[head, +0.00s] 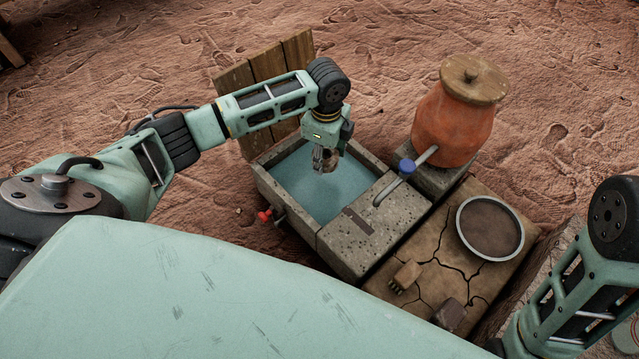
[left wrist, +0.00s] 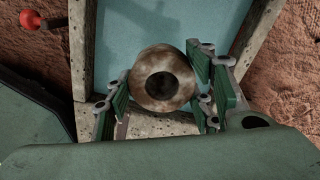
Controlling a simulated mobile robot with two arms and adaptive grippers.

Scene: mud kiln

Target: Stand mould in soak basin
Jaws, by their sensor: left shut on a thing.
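The soak basin (head: 292,220) is a grey stone trough with blue-green water (head: 325,195), in the middle of the head view. Its rim also shows in the left wrist view (left wrist: 82,50). My left gripper (head: 326,158) points down over the water near the back right side. It is shut on the mould (left wrist: 163,82), a round, mottled brown piece with a dark hole in its top. In the head view only a small brown part of the mould shows between the fingers. Whether its bottom touches the water or basin floor I cannot tell. My right gripper is out of view.
A blue-knobbed tap (head: 407,167) and pipe run from a lidded clay jar (head: 452,125) over the basin's right block. A red knob (head: 264,215) sticks out front left. Wooden boards (head: 268,75) stand behind. A round dish (head: 490,229) and brush (head: 406,275) lie on the cracked slab.

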